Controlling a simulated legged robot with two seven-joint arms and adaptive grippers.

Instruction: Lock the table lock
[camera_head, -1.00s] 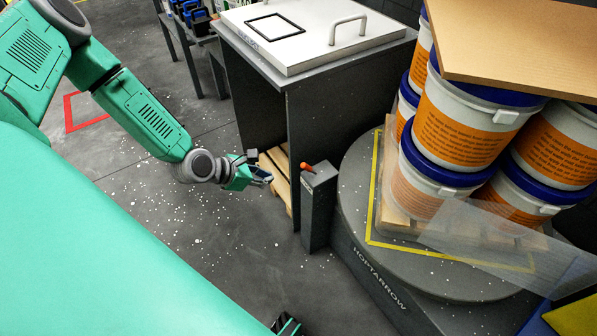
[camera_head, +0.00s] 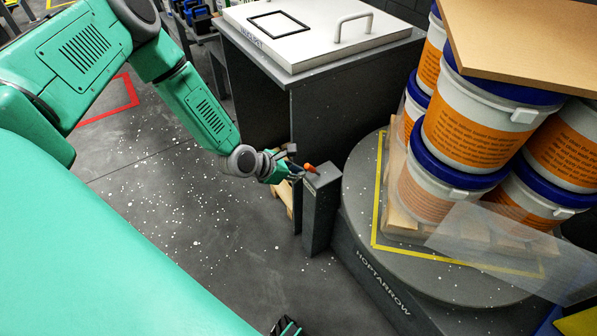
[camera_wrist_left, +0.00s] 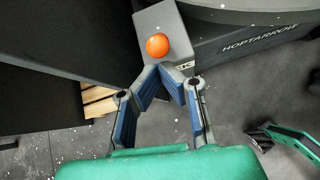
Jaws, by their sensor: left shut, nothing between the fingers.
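The table lock is a small lever with an orange knob (camera_head: 310,167) on top of a narrow grey post (camera_head: 321,212) beside the turntable. In the left wrist view the orange knob (camera_wrist_left: 157,45) is round and sits just beyond the fingertips. My left gripper (camera_head: 296,174) is shut and empty, just left of the knob. Its blue-padded fingers (camera_wrist_left: 171,68) meet at the tips in the wrist view. I cannot tell whether they touch the lever. My right gripper (camera_head: 287,327) shows only partly at the bottom edge, low and away from the post; its jaws are unclear.
The round turntable (camera_head: 400,262) carries a wooden pallet with stacked white and orange pails (camera_head: 465,130). A board lies on top, and clear film (camera_head: 480,235) hangs at the front. A dark cabinet (camera_head: 330,100) stands behind the post. Open floor (camera_head: 180,235) lies left.

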